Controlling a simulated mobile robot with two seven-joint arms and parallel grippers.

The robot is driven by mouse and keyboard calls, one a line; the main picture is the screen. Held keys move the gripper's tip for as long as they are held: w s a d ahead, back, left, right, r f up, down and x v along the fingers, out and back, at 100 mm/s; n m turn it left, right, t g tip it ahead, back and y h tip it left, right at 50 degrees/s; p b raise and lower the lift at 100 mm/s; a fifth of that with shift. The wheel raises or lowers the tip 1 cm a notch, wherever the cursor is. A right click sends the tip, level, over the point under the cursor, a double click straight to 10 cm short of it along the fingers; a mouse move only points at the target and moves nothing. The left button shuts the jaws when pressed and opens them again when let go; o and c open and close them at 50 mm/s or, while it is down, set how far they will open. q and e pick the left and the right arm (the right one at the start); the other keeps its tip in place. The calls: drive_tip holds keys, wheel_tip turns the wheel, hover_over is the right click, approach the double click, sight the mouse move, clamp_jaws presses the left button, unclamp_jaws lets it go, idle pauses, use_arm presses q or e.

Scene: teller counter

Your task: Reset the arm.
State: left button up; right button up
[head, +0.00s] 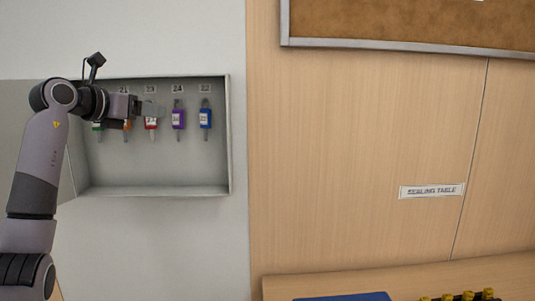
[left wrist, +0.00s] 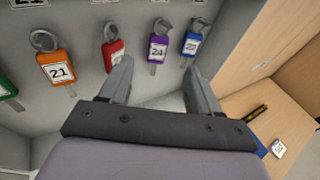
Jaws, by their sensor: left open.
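My left arm reaches in from the left in the head view, with its left gripper (head: 150,108) in front of the open key cabinet (head: 160,190). In the left wrist view the left gripper (left wrist: 160,85) has its two fingers apart, with nothing between them. Several tagged keys hang in the cabinet: a red tag (left wrist: 113,54), a purple tag (left wrist: 159,48), a blue tag (left wrist: 191,44) and an orange tag (left wrist: 58,68). A green tag (head: 98,127) is partly hidden by the arm. My right gripper is not in view.
A wooden panel wall (head: 350,150) with a "SEALING TABLE" sign (head: 431,191) is at right. Below it is a wooden table (head: 410,279) with a blue mat (head: 345,297) and several yellow-topped items (head: 467,296). A corkboard (head: 410,22) hangs above.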

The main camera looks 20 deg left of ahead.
use_arm(q)
drive_tip(key=w+d+f+m+h, duration=0.1)
drive_tip(key=w+d+f+h, duration=0.1)
drive_tip(key=d+f+h, duration=0.4)
drive_tip(key=w+d+f+m+h, duration=0.1)
drive_tip(key=w+d+f, duration=0.2)
drive_tip(key=d+f, duration=0.35)
drive_tip(key=s+d+f+n+h, duration=0.3)
drive_tip(key=d+f+n+h, duration=0.25)
drive_tip(key=d+f, duration=0.65)
drive_tip(key=s+d+f+n+y, duration=0.1)
drive_tip(key=s+f+n+y, duration=0.25)
drive_tip(key=f+n, duration=0.4)
drive_tip(key=s+d+f+n+t+y, duration=0.1)
drive_tip(key=s+d+f+n+y, duration=0.2)
drive_tip(key=f+n, duration=0.45)
drive_tip(key=s+f+n+y, duration=0.3)
drive_tip(key=s+f+n, duration=0.2)
drive_tip(key=f+n, duration=0.25)
drive_tip(key=s+d+f+n+g, duration=0.2)
drive_tip(key=s+f+n+g, duration=0.1)
drive_tip(key=s+f, duration=0.3)
drive_tip(key=s+d+f+n+g+y, duration=0.1)
drive_tip(key=s+d+f+n+g, duration=0.2)
drive_tip(key=s+f, duration=0.4)
drive_tip(key=s+n, duration=0.1)
drive_tip(key=s, duration=0.1)
drive_tip(key=shift+s+d+n, duration=0.25)
drive_tip(key=shift+s+n, duration=0.15)
